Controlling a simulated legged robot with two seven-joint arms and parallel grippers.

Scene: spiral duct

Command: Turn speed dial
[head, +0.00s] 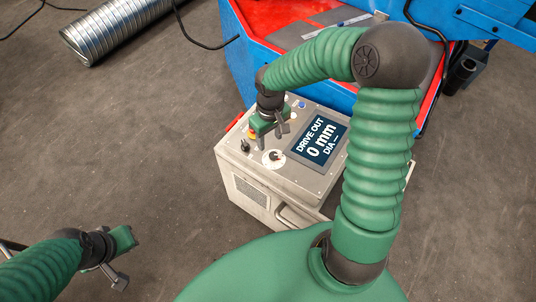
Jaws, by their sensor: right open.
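A grey control box (250,188) stands on the floor in front of me. On its top panel sits a dial with a dark knob on a round white plate (274,158). A screen (319,140) to its right reads "DRIVE OUT 0 mm DIA". My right gripper (272,136) is open over the panel, just above the white-plated dial. I cannot tell whether its fingers touch the panel. A small black knob (245,146) shows at the panel's left edge. My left gripper (124,262) hangs over the floor at the lower left, away from the box; its jaw state is unclear.
A blue and red machine (262,50) stands right behind the box. A metal spiral duct (115,28) lies on the floor at the upper left. A handle (294,216) sticks out of the box's front.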

